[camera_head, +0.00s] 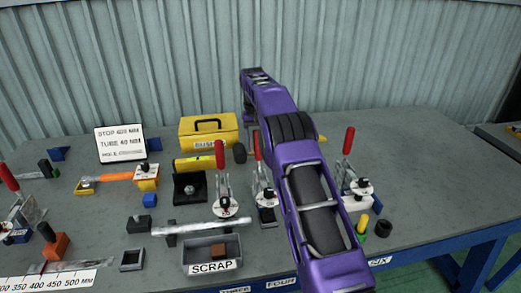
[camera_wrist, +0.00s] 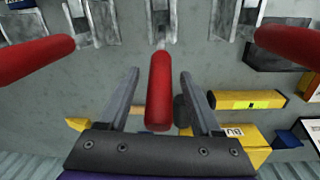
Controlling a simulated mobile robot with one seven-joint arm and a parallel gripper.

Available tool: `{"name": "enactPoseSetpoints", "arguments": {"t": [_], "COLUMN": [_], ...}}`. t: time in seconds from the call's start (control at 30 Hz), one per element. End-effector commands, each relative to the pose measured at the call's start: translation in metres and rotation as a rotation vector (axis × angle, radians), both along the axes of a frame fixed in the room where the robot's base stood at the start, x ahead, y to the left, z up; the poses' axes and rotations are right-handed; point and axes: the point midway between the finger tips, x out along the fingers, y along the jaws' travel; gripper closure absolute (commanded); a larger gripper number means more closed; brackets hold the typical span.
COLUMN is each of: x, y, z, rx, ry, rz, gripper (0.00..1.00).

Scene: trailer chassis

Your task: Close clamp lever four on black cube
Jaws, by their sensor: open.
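Clamp lever four, a red handle (camera_head: 257,145), stands upright on its metal toggle clamp (camera_head: 263,187) above the FOUR label, partly beside my purple arm. A dark block (camera_head: 268,215) sits below this clamp; I cannot tell if it is the black cube. In the wrist view a red lever (camera_wrist: 158,95) lies between the two fingers of my gripper (camera_wrist: 161,76). The fingers are open, one on each side of it with gaps. My gripper is hidden behind my arm in the head view.
Neighbouring red levers stand on both sides, at left (camera_wrist: 30,60) and right (camera_wrist: 290,45) in the wrist view. A yellow box (camera_head: 208,132), a yellow level (camera_head: 195,162) and a scrap tray (camera_head: 212,268) are near. The wall (camera_head: 180,60) is behind the table.

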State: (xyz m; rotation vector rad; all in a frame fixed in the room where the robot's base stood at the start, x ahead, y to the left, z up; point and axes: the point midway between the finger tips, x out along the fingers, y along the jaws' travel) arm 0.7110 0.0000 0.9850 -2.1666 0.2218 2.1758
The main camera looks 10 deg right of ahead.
Motion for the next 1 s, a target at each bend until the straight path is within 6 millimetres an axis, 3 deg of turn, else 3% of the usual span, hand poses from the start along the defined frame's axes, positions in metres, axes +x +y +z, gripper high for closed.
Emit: {"name": "enactPoseSetpoints", "arguments": {"t": [0.13, 0.43, 0.8, 1.0], "x": [0.0024, 0.0027, 0.0026, 0.0025], "y": [0.0008, 0.0007, 0.0006, 0.0007], "z": [-0.0093, -0.0106, -0.0103, -0.0103], "rx": [0.0, 0.0, 0.0, 0.0], "ry": [0.0, 0.0, 0.0, 0.0], "rz": [0.0, 0.0, 0.0, 0.0], "gripper": [0.34, 0.36, 1.0, 1.0]}}
